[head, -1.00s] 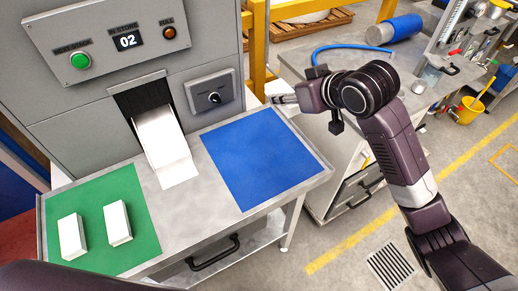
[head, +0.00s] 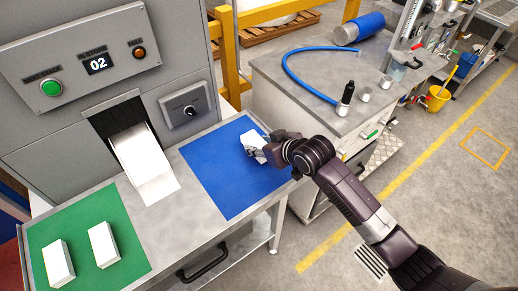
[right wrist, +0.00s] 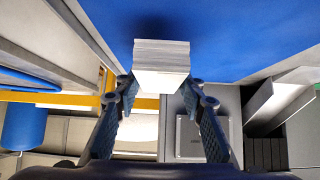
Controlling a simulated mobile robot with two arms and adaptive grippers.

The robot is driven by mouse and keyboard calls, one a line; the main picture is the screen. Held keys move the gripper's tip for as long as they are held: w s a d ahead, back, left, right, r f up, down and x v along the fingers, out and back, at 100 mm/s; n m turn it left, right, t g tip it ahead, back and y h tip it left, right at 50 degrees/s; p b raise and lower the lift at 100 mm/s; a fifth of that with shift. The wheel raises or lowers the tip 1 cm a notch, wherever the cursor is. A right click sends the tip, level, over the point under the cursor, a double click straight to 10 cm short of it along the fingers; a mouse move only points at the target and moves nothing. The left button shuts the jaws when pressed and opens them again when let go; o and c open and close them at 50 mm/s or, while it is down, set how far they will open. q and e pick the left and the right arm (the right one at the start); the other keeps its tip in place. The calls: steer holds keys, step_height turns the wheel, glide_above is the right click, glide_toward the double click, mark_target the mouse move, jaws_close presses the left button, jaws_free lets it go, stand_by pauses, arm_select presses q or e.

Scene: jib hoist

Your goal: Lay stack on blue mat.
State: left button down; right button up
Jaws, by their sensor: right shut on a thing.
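A white stack (head: 252,140) is held in my right gripper (head: 261,152), whose fingers close on its two sides. It is at the far right part of the blue mat (head: 215,175). In the right wrist view the stack (right wrist: 161,65) sits between the fingertips, with the blue mat (right wrist: 235,40) behind it and a dark shadow by its far end. I cannot tell whether the stack touches the mat. The rest of the mat is bare. My left gripper is not in view.
Two white stacks (head: 58,262) (head: 103,245) lie on a green mat (head: 125,262) at the left. A white chute (head: 146,165) comes out of the grey machine (head: 60,125) between the mats. A grey bench (head: 275,75) with a blue hose and a dark bottle stands behind at right.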

step_height(320, 180, down, 3)
steer(key=shift+r, duration=0.15)
steer(key=o, duration=1.2)
steer(key=shift+c, duration=0.2)
steer(key=b+v, duration=0.1)
steer(key=v, duration=1.1)
